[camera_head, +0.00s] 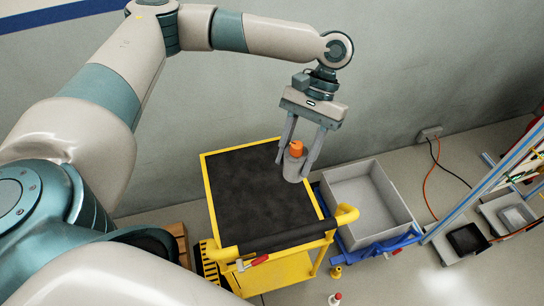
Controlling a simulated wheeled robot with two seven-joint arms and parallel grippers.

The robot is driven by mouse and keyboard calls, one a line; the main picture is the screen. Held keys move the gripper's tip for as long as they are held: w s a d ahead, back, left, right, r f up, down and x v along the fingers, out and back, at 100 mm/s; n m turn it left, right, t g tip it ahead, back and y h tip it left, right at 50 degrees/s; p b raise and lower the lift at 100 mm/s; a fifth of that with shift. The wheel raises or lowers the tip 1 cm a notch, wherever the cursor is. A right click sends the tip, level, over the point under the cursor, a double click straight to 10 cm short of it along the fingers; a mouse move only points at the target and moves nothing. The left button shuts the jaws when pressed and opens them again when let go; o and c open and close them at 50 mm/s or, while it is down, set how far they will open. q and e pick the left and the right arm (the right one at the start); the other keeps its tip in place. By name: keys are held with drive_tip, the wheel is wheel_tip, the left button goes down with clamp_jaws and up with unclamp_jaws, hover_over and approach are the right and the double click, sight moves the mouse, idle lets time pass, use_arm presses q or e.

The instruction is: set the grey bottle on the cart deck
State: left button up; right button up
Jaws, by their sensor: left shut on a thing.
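My left gripper (300,160) points down and is shut on the grey bottle (292,169), which has an orange cap. The bottle looks upright between the two fingers. It shows over the right part of the cart deck (245,195), a black surface with a yellow rim. I cannot tell from this view how far the bottle is above the deck. The deck looks bare. My right gripper is not in view.
A grey bin (368,195) on a blue trolley stands right of the cart. A small bottle (335,299) stands on the floor. A grey wall is behind.

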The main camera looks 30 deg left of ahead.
use_arm(q)
drive_tip(key=shift+w, duration=0.25)
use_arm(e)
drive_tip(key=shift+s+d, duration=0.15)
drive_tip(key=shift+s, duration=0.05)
use_arm(q)
drive_tip(key=shift+s, duration=0.1)
drive_tip(key=shift+r, duration=0.1)
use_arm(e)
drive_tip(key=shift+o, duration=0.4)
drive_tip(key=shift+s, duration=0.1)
